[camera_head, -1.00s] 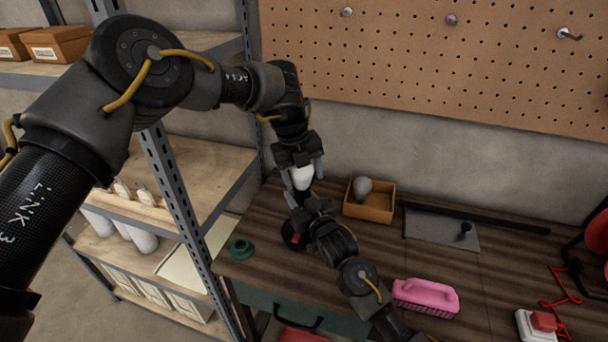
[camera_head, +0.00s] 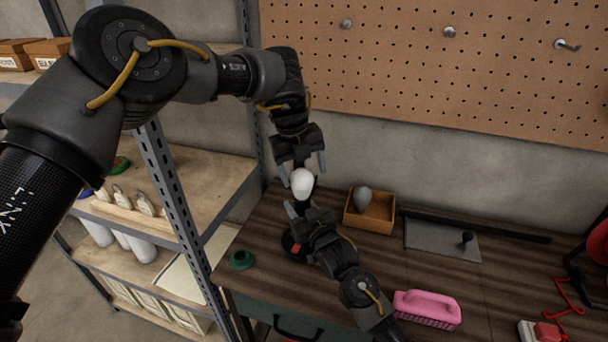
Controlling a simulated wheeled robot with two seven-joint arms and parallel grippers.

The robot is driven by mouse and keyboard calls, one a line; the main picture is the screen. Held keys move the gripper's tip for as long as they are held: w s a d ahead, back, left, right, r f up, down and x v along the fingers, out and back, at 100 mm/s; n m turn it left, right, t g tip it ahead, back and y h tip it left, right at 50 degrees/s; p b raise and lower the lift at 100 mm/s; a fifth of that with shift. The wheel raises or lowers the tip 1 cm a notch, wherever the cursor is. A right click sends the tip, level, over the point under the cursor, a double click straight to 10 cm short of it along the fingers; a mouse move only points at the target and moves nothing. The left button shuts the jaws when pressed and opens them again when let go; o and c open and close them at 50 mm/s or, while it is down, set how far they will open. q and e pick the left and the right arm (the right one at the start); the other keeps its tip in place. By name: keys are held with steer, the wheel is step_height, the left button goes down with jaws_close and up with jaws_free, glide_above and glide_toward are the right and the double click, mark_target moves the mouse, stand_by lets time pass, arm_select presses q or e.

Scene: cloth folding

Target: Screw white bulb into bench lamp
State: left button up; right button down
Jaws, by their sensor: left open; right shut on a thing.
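The white bulb (camera_head: 302,185) stands upright above the bench, with its rounded top showing. My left gripper (camera_head: 303,172) is just above it, open, with its fingertips apart on either side of the bulb's top. My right gripper (camera_head: 302,209) is directly below the bulb, shut on what looks like the bench lamp's upper part, which is mostly hidden. The lamp's dark round base (camera_head: 290,243) with a red part shows on the bench to the left of my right gripper. The bulb's lower end and the socket are hidden, so I cannot tell how they meet.
A grey bulb (camera_head: 363,198) lies in a wooden tray (camera_head: 385,226) to the right. A green ring-like object (camera_head: 242,261), a pink brush (camera_head: 427,307), a grey plate (camera_head: 430,236) and a red-topped switch box (camera_head: 540,332) are on the bench. Metal shelving (camera_head: 170,180) stands at left.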

arm_select(q)
steer(key=shift+o, duration=0.4)
arm_select(e)
steer(key=shift+f, duration=0.3)
arm_select(q)
steer(key=shift+r, duration=0.1)
steer(key=r+n, duration=0.1)
steer(key=r, duration=0.1)
steer(key=r+n, duration=0.1)
steer(key=r, duration=0.1)
steer(key=s+a+r+n, duration=0.1)
steer(key=r+n, duration=0.1)
steer(key=shift+a+t, duration=0.1)
steer(key=shift+t, duration=0.3)
steer(key=shift+s+a+r+n, duration=0.2)
steer(key=shift+r+n, duration=0.1)
steer(key=shift+r, duration=0.15)
steer(key=shift+f, duration=0.1)
steer(key=x, duration=1.1)
steer(key=shift+a+f, duration=0.1)
steer(key=shift+f, duration=0.35)
